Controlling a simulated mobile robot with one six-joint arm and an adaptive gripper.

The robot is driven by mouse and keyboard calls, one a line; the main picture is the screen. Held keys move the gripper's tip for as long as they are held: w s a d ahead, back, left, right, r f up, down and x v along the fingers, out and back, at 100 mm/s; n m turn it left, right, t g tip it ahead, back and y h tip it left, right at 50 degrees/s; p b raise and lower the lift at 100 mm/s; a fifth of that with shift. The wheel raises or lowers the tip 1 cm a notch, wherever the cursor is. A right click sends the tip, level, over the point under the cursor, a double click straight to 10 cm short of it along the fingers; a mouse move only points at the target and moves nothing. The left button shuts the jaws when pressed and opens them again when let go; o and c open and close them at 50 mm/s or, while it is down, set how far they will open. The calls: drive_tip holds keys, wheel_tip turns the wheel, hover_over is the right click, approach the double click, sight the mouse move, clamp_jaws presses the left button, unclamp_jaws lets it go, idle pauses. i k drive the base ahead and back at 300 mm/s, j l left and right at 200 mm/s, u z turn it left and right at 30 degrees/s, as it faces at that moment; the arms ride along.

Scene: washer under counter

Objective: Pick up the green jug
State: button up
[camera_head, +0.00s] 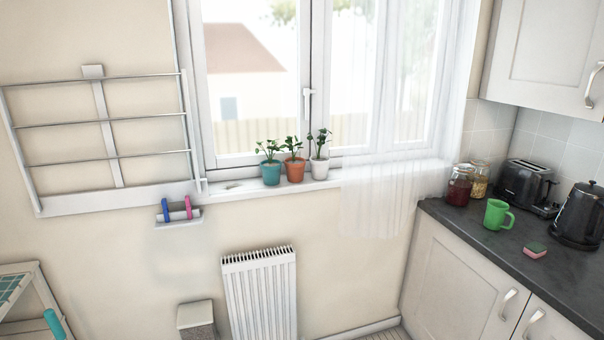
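The green jug (495,215) stands upright on the dark counter (450,218) at the right of the head view. It looks like a mug, with its handle on the right side. It stands apart from the things around it and nothing covers it. My gripper does not show in this view.
Behind the jug are two jars (461,186) and a black toaster (526,184). A black kettle (579,215) stands to its right, and a pink and green sponge (535,251) lies in front. A sheer curtain (385,195) hangs left of the counter.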

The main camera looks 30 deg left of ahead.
sight(496, 211)
drive_tip(key=i+j+z, duration=0.2)
drive_tip(key=z, duration=0.25)
drive_tip(key=i+j+z, duration=0.3)
drive_tip(key=z, duration=0.15)
drive_tip(key=i+j+z, duration=0.25)
drive_tip(key=j+z, duration=0.2)
drive_tip(key=i+j+z, duration=0.1)
drive_tip(key=j+z, duration=0.35)
drive_tip(key=i+j, duration=0.1)
drive_tip(key=j, duration=0.5)
drive_tip(key=i+j, duration=0.15)
drive_tip(key=j, duration=0.4)
drive_tip(key=i+j+z, duration=0.1)
drive_tip(key=j, duration=0.5)
drive_tip(key=i+j, duration=0.1)
drive_tip(key=j, duration=0.5)
